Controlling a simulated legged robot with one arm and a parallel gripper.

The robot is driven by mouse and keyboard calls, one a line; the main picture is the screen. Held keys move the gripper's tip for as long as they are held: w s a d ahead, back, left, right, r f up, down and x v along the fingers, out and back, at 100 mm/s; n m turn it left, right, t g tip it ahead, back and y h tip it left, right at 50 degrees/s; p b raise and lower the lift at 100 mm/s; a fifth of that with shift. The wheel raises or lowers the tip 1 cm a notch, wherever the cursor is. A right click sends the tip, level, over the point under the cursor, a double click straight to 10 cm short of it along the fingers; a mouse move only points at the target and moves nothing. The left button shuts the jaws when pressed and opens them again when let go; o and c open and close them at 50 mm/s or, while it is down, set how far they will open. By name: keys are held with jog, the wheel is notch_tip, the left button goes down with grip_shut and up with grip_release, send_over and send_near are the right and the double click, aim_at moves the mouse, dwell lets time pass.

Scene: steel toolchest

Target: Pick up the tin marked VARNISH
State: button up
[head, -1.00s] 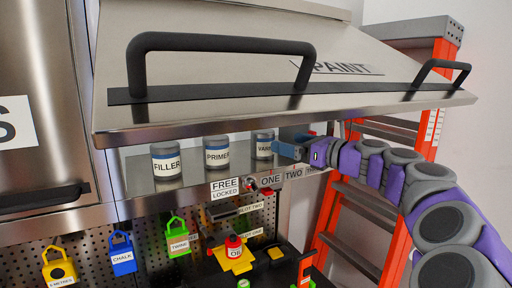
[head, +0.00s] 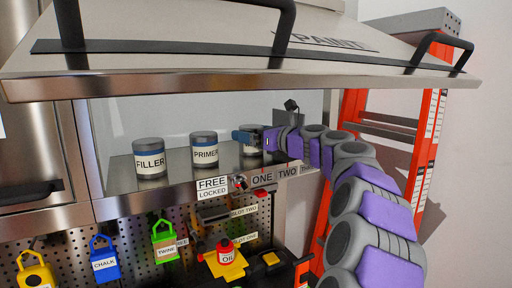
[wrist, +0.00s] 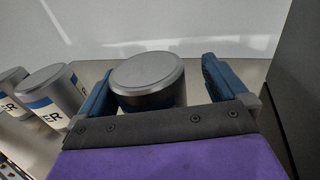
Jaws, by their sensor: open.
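The VARNISH tin (head: 251,149) stands upright on the shelf, the rightmost of three tins in the head view. My gripper hides most of it and its label there. In the wrist view the grey tin (wrist: 147,78) sits between the two blue fingers. My gripper (wrist: 155,82) is open, with one finger on each side of the tin. The left finger is close to the tin and a gap shows at the right finger; I cannot tell whether the left one touches. My gripper also shows in the head view (head: 248,137).
The PRIMER tin (head: 204,152) and FILLER tin (head: 149,160) stand to the left on the same shelf (head: 177,172). The raised PAINT door (head: 200,85) overhangs the shelf. A dark side wall (wrist: 292,80) is close on the right. An orange ladder (head: 345,150) stands beside the chest.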

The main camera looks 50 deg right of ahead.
jog(key=shift+w+d, duration=0.1)
jog(key=shift+d, duration=0.1)
jog(key=shift+a+r, duration=0.2)
jog(key=shift+a, duration=0.45)
jog(key=shift+a+r, duration=0.2)
jog(key=shift+a, duration=0.4)
jog(key=shift+c, duration=0.8)
jog(key=shift+a+r, duration=0.1)
jog(key=shift+a, duration=0.3)
jog(key=shift+c, duration=0.6)
jog(key=shift+d, duration=0.1)
jog(key=c, duration=0.3)
jog(key=shift+d+f, duration=0.35)
jog(key=shift+d, duration=0.55)
jog(key=c, duration=0.5)
jog(key=shift+c, duration=0.9)
jog(key=shift+a+r, duration=0.1)
jog(key=shift+a, duration=0.25)
